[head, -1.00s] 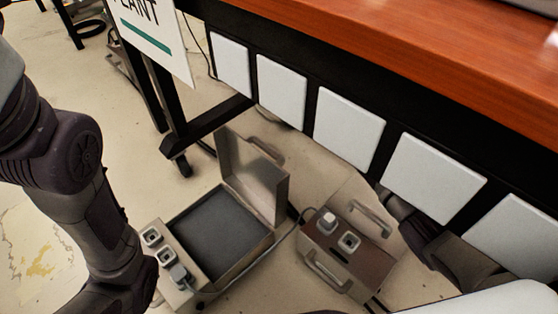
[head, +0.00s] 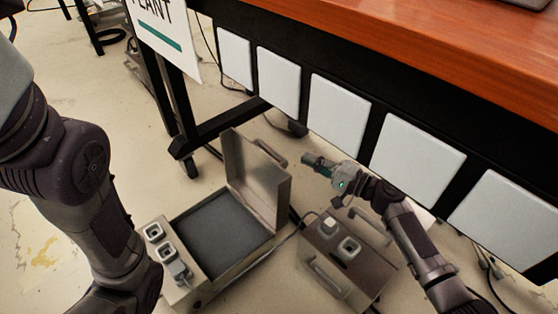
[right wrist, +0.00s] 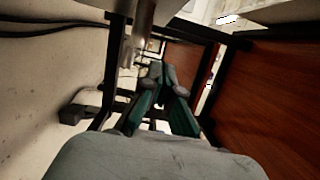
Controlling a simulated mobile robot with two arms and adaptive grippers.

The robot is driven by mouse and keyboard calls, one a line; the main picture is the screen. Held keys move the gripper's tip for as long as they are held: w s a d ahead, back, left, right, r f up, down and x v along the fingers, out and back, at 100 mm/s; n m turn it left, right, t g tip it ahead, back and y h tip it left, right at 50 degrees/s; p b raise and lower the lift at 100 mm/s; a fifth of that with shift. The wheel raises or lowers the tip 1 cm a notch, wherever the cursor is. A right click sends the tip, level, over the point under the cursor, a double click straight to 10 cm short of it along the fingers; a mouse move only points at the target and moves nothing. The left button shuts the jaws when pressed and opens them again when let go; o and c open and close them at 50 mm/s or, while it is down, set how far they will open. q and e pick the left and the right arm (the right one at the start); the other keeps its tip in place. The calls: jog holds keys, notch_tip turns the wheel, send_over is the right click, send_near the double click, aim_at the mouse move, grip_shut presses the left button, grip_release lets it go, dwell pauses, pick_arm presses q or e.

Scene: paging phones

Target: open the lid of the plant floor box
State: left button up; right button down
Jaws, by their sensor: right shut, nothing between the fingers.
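The plant floor box (head: 190,282) is an open metal case on the floor below the PLANT sign. Its lid (head: 258,180) stands raised at the back right, with a handle on its outer edge. The inside (head: 222,232) is dark grey and looks empty. My right gripper (head: 306,158) is shut and empty, to the right of the lid's upper edge, apparently apart from it. Its teal fingers also show together in the right wrist view (right wrist: 166,78). A metallic edge above them may be the lid. My left arm shows at the left; its gripper is out of view.
A second box (head: 345,262) with a brown top and handles stands right of the case, below my right forearm. A table (head: 420,50) with white panels along its side rises behind. Its black legs and cables are near the lid. Floor at the left is clear.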

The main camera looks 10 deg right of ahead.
aim_at(282, 162)
jog(key=a+b, duration=0.1)
jog(key=a, duration=0.1)
jog(key=w+a+b, duration=0.1)
jog(key=a, duration=0.2)
jog(key=w+a, duration=0.1)
jog(key=a, duration=0.1)
jog(key=shift+w+a+b, duration=0.15)
jog(key=shift+w+b, duration=0.1)
jog(key=shift+b, duration=0.15)
jog(key=shift+s+a+r, duration=0.1)
jog(key=shift+s+a, duration=0.2)
jog(key=shift+a, duration=0.15)
